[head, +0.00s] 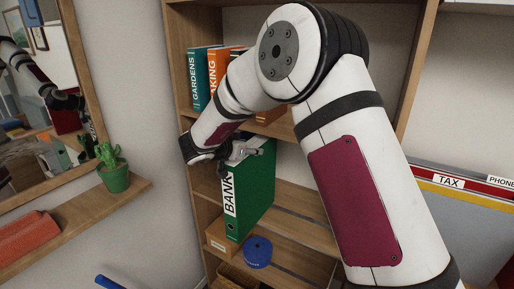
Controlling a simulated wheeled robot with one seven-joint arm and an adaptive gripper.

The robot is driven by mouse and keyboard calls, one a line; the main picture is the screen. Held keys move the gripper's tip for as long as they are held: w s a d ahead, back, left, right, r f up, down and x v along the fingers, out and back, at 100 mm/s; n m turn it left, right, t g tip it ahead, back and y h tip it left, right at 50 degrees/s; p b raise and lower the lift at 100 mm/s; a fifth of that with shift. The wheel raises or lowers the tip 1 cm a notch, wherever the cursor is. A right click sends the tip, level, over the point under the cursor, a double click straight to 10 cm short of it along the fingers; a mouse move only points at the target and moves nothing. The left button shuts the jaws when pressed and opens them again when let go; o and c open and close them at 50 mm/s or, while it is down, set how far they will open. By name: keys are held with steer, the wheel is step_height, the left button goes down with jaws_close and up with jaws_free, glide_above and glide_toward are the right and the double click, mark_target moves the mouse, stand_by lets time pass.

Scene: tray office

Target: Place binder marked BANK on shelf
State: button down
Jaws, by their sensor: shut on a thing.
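The green binder (258,190) marked BANK is upright in the head view, with its white spine label facing left. My gripper (238,155) is shut on the top of this binder. The wooden shelf unit (296,200) stands behind and around it. The binder is in front of the middle boards, its lower end just above a small box and a blue round object. I cannot tell whether it touches a board. My arm hides much of the upper shelf unit.
Binders marked GARDENS (200,78) and one ending in AKING (217,72) stand on an upper board. A blue round container (258,252) and a small cardboard box (217,243) sit below.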

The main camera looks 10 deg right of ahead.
mark_target(255, 142)
steer(key=shift+w+d+r, duration=0.15)
steer(key=shift+w+d, duration=1.5)
steer(key=shift+d, duration=0.05)
steer(key=shift+w+d+f+p, duration=0.1)
steer(key=shift+f+p, duration=0.35)
steer(key=shift+f, duration=0.45)
steer(key=c, duration=1.2)
jaws_free()
steer(key=shift+f, duration=0.15)
steer(key=o, duration=0.4)
steer(key=shift+c, duration=0.2)
